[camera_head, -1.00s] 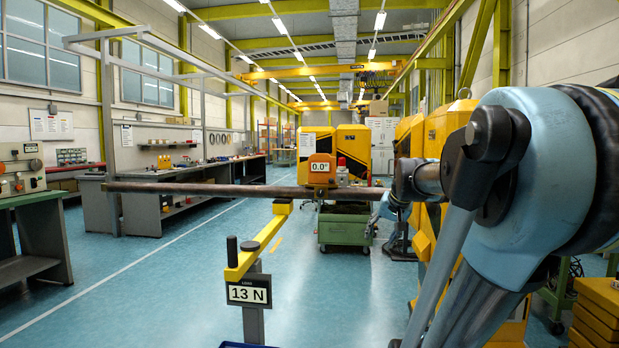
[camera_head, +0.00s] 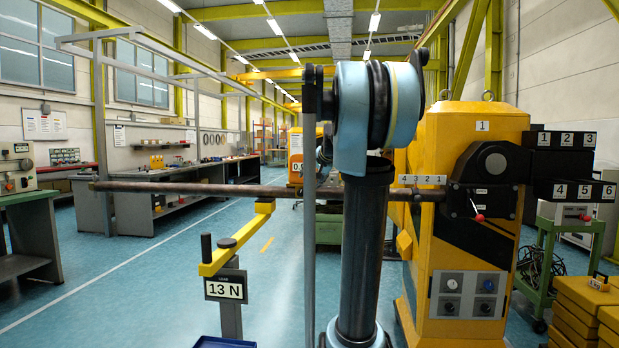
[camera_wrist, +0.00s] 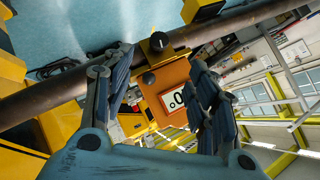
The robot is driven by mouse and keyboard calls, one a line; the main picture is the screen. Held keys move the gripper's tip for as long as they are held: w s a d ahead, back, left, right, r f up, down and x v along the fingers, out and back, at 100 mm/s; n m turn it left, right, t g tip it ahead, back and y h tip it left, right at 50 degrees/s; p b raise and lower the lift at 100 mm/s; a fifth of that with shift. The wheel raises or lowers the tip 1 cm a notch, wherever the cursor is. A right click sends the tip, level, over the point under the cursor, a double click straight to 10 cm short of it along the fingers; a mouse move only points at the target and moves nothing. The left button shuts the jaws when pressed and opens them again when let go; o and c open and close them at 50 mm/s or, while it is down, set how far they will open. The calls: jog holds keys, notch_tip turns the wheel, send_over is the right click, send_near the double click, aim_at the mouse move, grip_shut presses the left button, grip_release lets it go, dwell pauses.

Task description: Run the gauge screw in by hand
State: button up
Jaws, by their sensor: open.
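The orange gauge housing (camera_wrist: 170,85) with its white readout sits against the long round bar (camera_wrist: 60,92) in the wrist view. A black knob (camera_wrist: 158,42), which looks like the gauge screw, stands out from it in front of the bar. A smaller dark knob (camera_wrist: 148,78) is on the housing's side. My gripper (camera_wrist: 160,60) is open, its two fingers to either side of the knob in the picture. I cannot tell the distance or whether either finger touches. In the head view the gauge (camera_head: 296,168) is partly hidden by my arm, which also hides my gripper.
The bar runs left from a yellow machine (camera_head: 480,250) with a black pivot housing. A stand with a 13 N readout (camera_head: 224,290) and a yellow arm (camera_head: 235,240) stands below the bar. Yellow cases (camera_head: 580,310) are at lower right. Floor at left is clear.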

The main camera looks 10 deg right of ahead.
aim_at(302, 191)
jog(key=x, duration=1.4)
jog(key=shift+d+r, duration=0.1)
jog(key=c, duration=1.1)
jog(key=o, duration=0.5)
jog(key=shift+c, duration=0.2)
jog(key=shift+w, duration=0.1)
jog(key=c, duration=0.4)
jog(key=shift+c, duration=0.2)
